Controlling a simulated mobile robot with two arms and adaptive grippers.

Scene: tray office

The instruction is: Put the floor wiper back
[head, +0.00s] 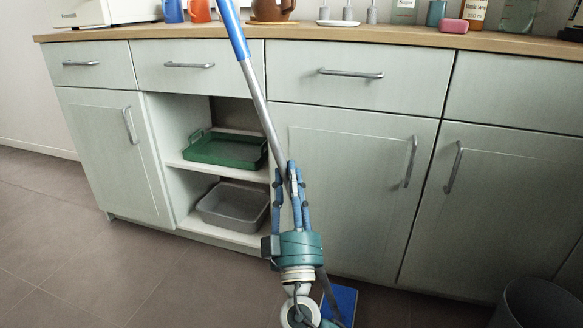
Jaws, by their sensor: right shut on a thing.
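The floor wiper (257,90) has a long metal pole with a blue upper grip. It stands tilted, its top leaning left past the upper edge of the head view. A flat blue piece on the floor (340,303), probably the wiper's head, shows partly behind my right arm. My right gripper (292,175) is shut on the metal pole, at its lower part, in front of the cabinets. The pole below the gripper is mostly hidden by my arm. My left gripper is not in view.
A cabinet row with a wooden counter (350,35) runs behind. Its open shelves hold a green tray (225,150) and a grey bin (233,206). Mugs and bottles stand on the counter. A dark round bin (540,303) stands at bottom right. The floor at left (60,240) is clear.

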